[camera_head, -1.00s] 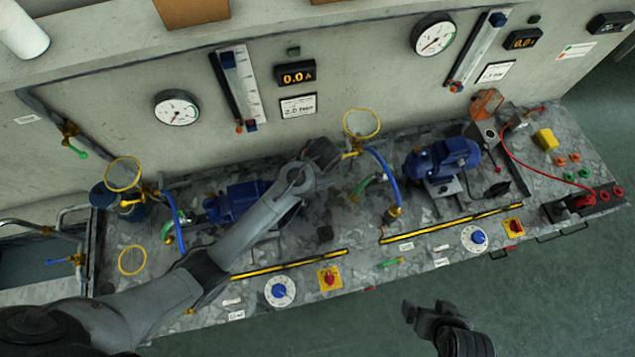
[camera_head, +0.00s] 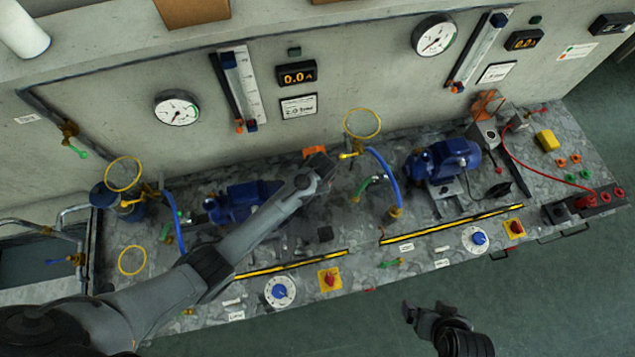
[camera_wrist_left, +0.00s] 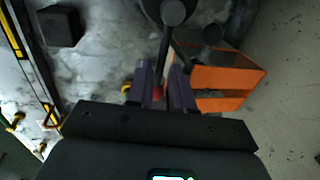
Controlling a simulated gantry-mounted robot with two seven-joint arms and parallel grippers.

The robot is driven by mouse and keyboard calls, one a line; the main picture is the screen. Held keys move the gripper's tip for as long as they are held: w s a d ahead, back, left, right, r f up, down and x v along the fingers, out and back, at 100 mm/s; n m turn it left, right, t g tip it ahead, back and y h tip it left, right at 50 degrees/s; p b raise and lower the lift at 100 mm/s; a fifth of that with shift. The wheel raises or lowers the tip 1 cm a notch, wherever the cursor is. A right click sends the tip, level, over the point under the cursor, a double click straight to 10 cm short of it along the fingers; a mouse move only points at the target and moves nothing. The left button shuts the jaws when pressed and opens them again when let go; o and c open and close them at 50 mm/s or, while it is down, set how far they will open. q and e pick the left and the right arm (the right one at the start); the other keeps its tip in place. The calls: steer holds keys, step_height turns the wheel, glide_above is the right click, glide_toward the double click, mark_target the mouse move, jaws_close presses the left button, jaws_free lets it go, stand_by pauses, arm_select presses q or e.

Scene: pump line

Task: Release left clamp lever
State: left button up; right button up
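My left gripper (camera_head: 320,165) is low over the bench, just right of the left blue pump (camera_head: 238,201). In the left wrist view its two purple-grey fingers (camera_wrist_left: 161,88) stand a small gap apart. A small red piece (camera_wrist_left: 158,93) shows in that gap, possibly the lever's knob; I cannot tell whether the fingers touch it. The clamp lever is not clearly visible in the head view, where my gripper and arm cover that spot. My right gripper (camera_head: 420,312) hangs in front of the bench, over the floor.
An orange box-like part (camera_wrist_left: 228,80) stands close to the right of my left fingers in the wrist view. A dark block (camera_wrist_left: 60,25) lies on the bench. A blue hose (camera_head: 382,180) and yellow ring (camera_head: 362,124) stand right of my left gripper.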

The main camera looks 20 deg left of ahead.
arm_select(q)
jaws_close()
stand_by(1.4)
